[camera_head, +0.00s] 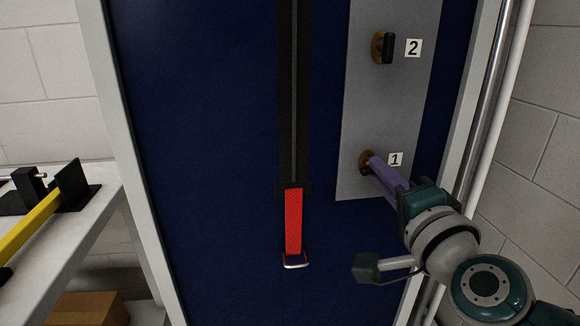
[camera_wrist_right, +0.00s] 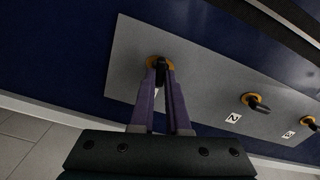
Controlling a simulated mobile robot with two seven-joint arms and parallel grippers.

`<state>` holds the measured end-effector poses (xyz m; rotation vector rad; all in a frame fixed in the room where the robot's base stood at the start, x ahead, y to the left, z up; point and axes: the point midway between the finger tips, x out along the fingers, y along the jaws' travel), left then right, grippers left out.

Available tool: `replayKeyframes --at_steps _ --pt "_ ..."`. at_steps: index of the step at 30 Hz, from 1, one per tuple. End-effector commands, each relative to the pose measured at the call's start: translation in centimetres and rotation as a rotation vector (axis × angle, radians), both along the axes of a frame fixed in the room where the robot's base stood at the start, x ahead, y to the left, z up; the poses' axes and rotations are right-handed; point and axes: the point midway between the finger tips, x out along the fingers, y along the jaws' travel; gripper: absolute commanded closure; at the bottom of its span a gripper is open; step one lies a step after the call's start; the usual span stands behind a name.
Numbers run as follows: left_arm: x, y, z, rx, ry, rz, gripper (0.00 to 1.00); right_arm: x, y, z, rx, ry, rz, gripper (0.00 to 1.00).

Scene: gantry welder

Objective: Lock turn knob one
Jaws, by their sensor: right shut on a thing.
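Turn knob one (camera_head: 365,159) has a round brass base and sits low on the grey plate (camera_head: 388,100), beside the white label 1 (camera_head: 395,159). My right gripper (camera_head: 374,166) has its purple fingers at this knob and covers much of it. In the right wrist view, the fingers (camera_wrist_right: 162,80) are shut on the black handle of knob one (camera_wrist_right: 160,66), one on each side. The brass base shows behind the fingertips. My left gripper is not in view.
Knob two (camera_head: 383,48) is above on the same plate; knob three (camera_wrist_right: 308,122) shows in the wrist view. A red strap (camera_head: 293,222) with a metal ring hangs on the blue panel. A metal pipe (camera_head: 495,100) runs along the right. A table (camera_head: 95,205) stands left.

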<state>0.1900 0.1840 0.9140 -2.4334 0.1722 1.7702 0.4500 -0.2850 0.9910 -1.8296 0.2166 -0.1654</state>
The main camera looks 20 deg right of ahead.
Motion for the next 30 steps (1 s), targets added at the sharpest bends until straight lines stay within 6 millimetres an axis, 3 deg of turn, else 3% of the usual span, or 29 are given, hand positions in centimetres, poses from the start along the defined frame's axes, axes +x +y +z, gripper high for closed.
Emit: replayKeyframes --at_steps 12,30 --pt "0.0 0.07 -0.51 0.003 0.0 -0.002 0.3 -0.02 0.02 -0.14 0.229 -0.055 0.001 1.0" --pt "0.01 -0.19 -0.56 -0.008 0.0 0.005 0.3 -0.01 0.02 -0.12 0.279 -0.067 0.0 1.0"
